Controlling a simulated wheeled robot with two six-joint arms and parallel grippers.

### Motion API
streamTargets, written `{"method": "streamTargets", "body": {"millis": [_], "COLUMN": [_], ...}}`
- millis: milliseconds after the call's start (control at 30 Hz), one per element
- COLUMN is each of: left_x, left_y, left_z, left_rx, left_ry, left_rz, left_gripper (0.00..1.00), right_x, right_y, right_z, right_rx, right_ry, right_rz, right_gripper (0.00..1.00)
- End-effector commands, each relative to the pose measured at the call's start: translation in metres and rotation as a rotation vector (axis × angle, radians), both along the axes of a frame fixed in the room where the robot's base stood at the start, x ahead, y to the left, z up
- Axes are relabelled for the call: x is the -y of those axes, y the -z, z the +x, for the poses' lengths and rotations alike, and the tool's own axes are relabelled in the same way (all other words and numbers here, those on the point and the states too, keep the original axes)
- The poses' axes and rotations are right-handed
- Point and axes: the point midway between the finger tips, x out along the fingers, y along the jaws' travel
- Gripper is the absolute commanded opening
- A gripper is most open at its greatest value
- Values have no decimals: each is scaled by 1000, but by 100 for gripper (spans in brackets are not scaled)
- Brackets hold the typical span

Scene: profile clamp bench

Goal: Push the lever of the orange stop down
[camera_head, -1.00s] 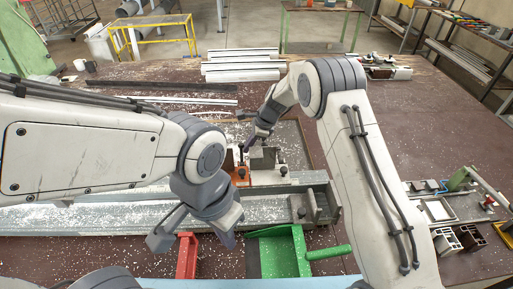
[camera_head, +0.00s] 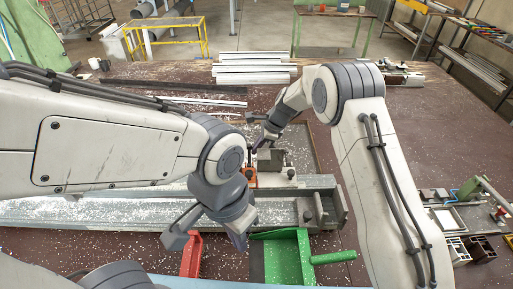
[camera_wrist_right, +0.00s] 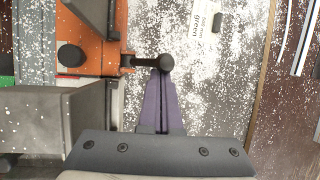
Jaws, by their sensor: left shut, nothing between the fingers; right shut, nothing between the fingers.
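The orange stop (camera_head: 250,179) sits on the bench beside a grey metal block, partly hidden by my arms. In the right wrist view the orange stop (camera_wrist_right: 96,52) is at the upper left. Its lever (camera_wrist_right: 145,61) extends to the right and ends in a black ball knob (camera_wrist_right: 166,62). My right gripper (camera_head: 256,149) is over the stop, pointing down. In the right wrist view its purple fingers (camera_wrist_right: 161,78) are shut and empty, with their tips at the knob; I cannot tell whether they touch it. My left gripper (camera_head: 238,242) is shut and empty, low in front of the rail.
A long grey rail (camera_head: 120,212) crosses the bench. A green part with a handle (camera_head: 285,258) and a red part (camera_head: 192,254) stand near my left gripper. White profiles (camera_head: 250,70) lie at the back. Small fixtures (camera_head: 450,215) are at the right.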

Motion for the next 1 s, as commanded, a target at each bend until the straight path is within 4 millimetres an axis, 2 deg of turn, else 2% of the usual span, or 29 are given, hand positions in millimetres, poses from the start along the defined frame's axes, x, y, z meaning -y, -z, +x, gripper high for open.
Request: {"method": "streamTargets", "body": {"millis": [167,400,600,733,1000], "left_x": [0,0,0,0,0], "left_y": [7,20,25,26,25], "left_z": [0,0,0,0,0], "left_rx": [0,0,0,0,0], "left_ry": [0,1,1,1,1], "left_rz": [0,0,0,0,0], "left_gripper": [0,0,0,0,0], "right_x": [8,28,40,43,43], "right_y": [-16,-60,-86,-93,-94], "right_z": [-1,-6,-10,-12,-12], "right_rx": [4,5,3,1,0], "right_ry": [1,1,1,0,0], "right_rz": [0,2,0,0,0], "right_gripper": [0,0,0,0,0]}}
